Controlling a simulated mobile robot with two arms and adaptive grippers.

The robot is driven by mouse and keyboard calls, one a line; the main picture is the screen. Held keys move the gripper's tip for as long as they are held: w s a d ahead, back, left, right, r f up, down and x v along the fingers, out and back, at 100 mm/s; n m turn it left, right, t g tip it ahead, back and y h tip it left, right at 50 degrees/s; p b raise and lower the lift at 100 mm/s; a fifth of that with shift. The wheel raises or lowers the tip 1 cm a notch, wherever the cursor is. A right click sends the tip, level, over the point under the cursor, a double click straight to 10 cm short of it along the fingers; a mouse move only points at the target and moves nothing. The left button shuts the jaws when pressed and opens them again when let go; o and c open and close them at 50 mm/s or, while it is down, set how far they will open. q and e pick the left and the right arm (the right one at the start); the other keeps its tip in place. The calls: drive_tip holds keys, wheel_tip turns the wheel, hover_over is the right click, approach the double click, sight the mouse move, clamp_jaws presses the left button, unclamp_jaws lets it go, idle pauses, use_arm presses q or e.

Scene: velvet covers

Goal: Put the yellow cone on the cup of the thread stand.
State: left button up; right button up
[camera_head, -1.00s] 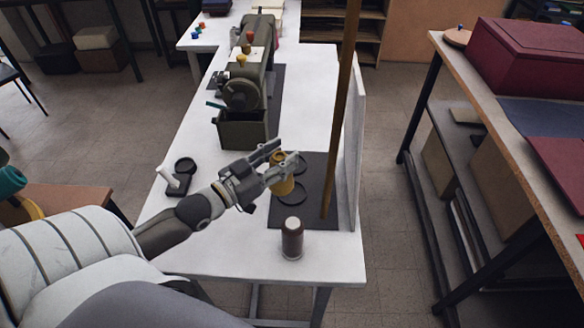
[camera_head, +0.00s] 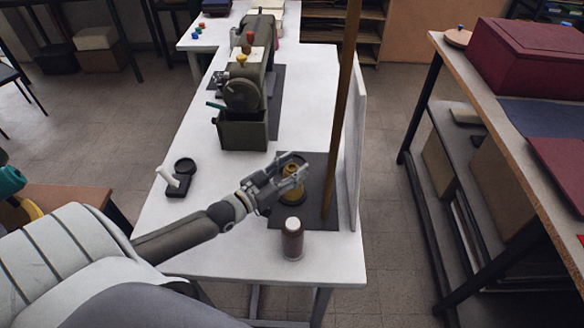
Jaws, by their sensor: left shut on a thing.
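The gripper partly covers the cone. The thread stand has a dark flat base (camera_head: 316,208) on the white table and a tall brown pole (camera_head: 338,130). My right gripper is out of view.
A brown spool with a white top (camera_head: 292,240) stands just in front of the stand. A white panel (camera_head: 356,150) edges the table at right. A small black holder with a white post (camera_head: 175,182) is at left. A sewing machine (camera_head: 243,95) stands behind.

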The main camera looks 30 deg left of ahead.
use_arm(q)
drive_tip(key=shift+f, duration=0.1)
drive_tip(key=o, duration=1.3)
drive_tip(key=shift+b+v, duration=0.4)
drive_tip(key=shift+v, duration=5.6)
drive_tip(key=shift+s+d, duration=0.1)
